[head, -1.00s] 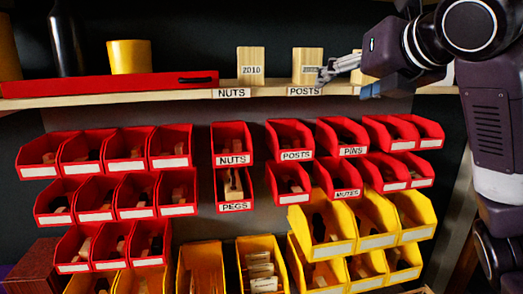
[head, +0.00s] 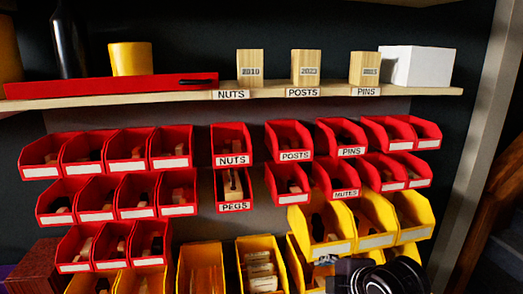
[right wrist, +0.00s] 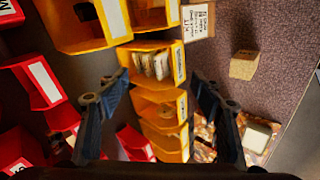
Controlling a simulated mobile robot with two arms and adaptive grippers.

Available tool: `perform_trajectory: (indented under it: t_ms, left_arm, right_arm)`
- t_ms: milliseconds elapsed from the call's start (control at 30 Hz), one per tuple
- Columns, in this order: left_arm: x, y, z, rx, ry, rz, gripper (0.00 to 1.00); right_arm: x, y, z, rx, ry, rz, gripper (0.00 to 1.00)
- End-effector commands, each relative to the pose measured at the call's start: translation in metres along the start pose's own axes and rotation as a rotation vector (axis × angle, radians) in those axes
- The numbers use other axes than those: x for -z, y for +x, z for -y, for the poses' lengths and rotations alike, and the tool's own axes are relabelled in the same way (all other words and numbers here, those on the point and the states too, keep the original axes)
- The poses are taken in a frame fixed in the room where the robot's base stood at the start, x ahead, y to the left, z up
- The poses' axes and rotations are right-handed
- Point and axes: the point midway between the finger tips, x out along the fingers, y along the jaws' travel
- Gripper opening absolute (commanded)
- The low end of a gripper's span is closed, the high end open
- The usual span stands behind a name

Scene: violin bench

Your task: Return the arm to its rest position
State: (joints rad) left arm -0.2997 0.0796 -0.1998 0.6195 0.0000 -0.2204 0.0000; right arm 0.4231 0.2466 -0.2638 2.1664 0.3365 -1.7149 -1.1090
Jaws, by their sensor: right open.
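My right arm is low in the head view, with its dark wrist at the bottom edge right of centre. Its gripper (head: 328,261) shows only in small part there, in front of the yellow bins. In the right wrist view the two dark fingers of the gripper (right wrist: 160,77) are spread apart with nothing between them. Behind them are yellow bins (right wrist: 160,104), one holding pale pieces. My left arm and gripper are not in view.
Wooden blocks (head: 250,68) marked with numbers stand on the shelf (head: 200,97) above the NUTS, POSTS and PINS labels, beside a white box (head: 416,66). Red bins (head: 230,145) fill the wall. A wooden block (right wrist: 244,65) lies on the brown surface below.

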Motion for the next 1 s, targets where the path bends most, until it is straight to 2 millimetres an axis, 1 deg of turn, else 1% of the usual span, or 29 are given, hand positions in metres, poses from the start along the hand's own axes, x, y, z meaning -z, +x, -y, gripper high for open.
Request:
perform_trajectory:
  t_ms: [33, 67, 100, 167, 200, 233, 267, 300, 367, 400, 467, 500, 600, 700, 933, 1000]
  left_arm:
    - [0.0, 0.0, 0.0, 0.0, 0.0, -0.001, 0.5]
    - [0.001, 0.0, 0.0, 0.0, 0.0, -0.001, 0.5]
    - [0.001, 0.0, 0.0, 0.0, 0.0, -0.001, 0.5]
    - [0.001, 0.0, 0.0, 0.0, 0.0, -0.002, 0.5]
    - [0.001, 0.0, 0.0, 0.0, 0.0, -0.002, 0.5]
    - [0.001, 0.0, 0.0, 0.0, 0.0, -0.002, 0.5]
    - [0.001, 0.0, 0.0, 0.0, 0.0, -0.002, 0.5]
    - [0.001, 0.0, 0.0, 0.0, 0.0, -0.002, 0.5]
    - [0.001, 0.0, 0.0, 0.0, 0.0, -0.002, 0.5]
    - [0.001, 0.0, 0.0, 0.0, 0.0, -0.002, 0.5]
    - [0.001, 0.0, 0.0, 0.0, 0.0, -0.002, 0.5]
    - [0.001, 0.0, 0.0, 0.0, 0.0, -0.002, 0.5]
    - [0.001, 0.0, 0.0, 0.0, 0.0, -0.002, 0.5]
    - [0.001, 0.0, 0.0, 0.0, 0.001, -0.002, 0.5]
    - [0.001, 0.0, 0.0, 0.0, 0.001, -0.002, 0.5]
    - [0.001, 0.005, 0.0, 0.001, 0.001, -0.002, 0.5]
  right_arm:
    - [-0.004, 0.007, 0.028, 0.033, 0.089, 0.006, 0.6]
    - [-0.007, 0.009, 0.042, 0.046, 0.142, 0.013, 0.6]
    - [-0.011, 0.012, 0.061, 0.066, 0.214, 0.022, 0.6]
    - [-0.016, 0.015, 0.088, 0.091, 0.32, 0.04, 0.6]
    - [-0.02, 0.016, 0.107, 0.107, 0.392, 0.056, 0.6]
    - [-0.023, 0.016, 0.121, 0.12, 0.445, 0.067, 0.6]
    - [-0.026, 0.016, 0.135, 0.132, 0.499, 0.081, 0.6]
    - [-0.029, 0.015, 0.153, 0.146, 0.569, 0.099, 0.6]
    - [-0.035, 0.012, 0.18, 0.165, 0.673, 0.132, 0.6]
    - [-0.039, 0.009, 0.199, 0.178, 0.743, 0.156, 0.6]
    - [-0.044, 0.003, 0.225, 0.194, 0.845, 0.193, 0.6]
    - [-0.049, -0.001, 0.241, 0.202, 0.907, 0.22, 0.6]
    - [-0.057, -0.013, 0.275, 0.214, 1.045, 0.282, 0.6]
    - [-0.063, -0.025, 0.303, 0.221, 1.159, 0.34, 0.6]
    - [-0.076, -0.053, 0.355, 0.217, 1.366, 0.464, 0.6]
    - [-0.081, -0.031, 0.365, 0.221, 1.364, 0.467, 0.6]
